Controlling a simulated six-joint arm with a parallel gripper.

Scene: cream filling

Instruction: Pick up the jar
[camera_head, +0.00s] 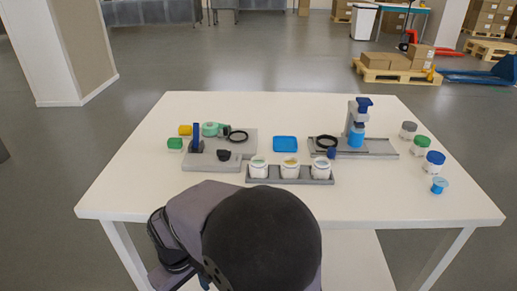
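Several jars are on the white table. Three white open jars stand in a row in a grey tray (276,181): a left jar (259,171), a middle jar (290,171) and a right jar (321,171). At the right edge stand a grey-lidded jar (408,134), a green-lidded jar (419,149) and a blue-lidded jar (432,168). A small light-blue container (439,186) is in front of them. My arm is at the bottom centre, in front of the tray; its gripper does not show.
A grey fixture with a blue-topped post (363,103) stands behind the tray at right. Another grey base (211,163) with a blue post is at left. A blue square piece (284,144) lies between them. Yellow and green blocks sit at far left. The table's front corners are clear.

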